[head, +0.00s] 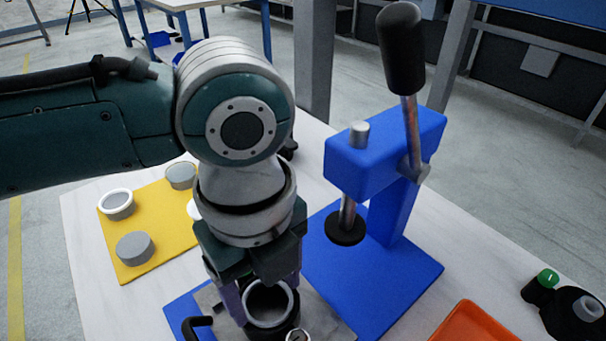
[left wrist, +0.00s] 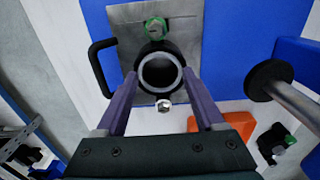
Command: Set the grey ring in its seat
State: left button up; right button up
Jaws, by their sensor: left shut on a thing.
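The grey ring (head: 268,324) is a short, light-rimmed hollow cylinder, low in the head view; its rim also shows in the left wrist view (left wrist: 160,91). My left gripper (head: 265,294) points down and is shut on the ring, with purple fingers on both sides, as the left wrist view also shows (left wrist: 161,76). The black round seat (head: 283,331) shows around and below the ring, on a grey plate (left wrist: 127,38). The ring looks lined up with the seat; I cannot tell whether it rests in it or is just above. My right gripper is not in view.
A blue lever press (head: 385,150) with a black pad (head: 345,228) stands close right of my left gripper. A yellow mat (head: 165,215) with several round pieces lies left. A black handle (head: 197,325) juts from the plate.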

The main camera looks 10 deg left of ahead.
pick_arm(q)
jog(key=shift+p, duration=0.3)
dwell(0.4)
jog(key=shift+f, duration=0.25)
dwell(0.6)
jog(key=o, duration=0.6)
jog(key=o, duration=0.3)
notch_tip(320, 180, up, 10)
jog(key=p, duration=0.3)
dwell(0.4)
